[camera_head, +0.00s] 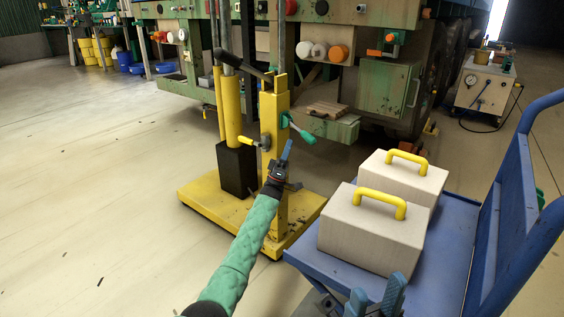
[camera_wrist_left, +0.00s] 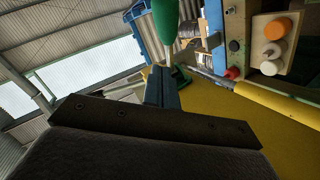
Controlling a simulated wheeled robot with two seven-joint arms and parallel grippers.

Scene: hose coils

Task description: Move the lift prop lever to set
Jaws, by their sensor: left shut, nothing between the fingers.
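The yellow lift prop post (camera_head: 274,115) stands on a wide yellow base (camera_head: 215,199). A lever with a green grip (camera_head: 303,134) sticks out from the right side of the post. A yellow-handled lever (camera_head: 246,141) sticks out to the left. My left gripper (camera_head: 287,146) is shut and empty in front of the post, just below the green grip. In the left wrist view the closed fingers (camera_wrist_left: 161,85) point toward the green grip (camera_wrist_left: 165,18) and its rod; contact cannot be told. My right gripper (camera_head: 375,300) is open and empty at the bottom edge.
A blue cart (camera_head: 460,240) stands at the right with two pale boxes with yellow handles (camera_head: 372,232). Green machinery (camera_head: 385,90) with knobs stands behind the prop. A wheeled cabinet (camera_head: 485,88) is at the back right. The floor at left (camera_head: 90,180) is clear.

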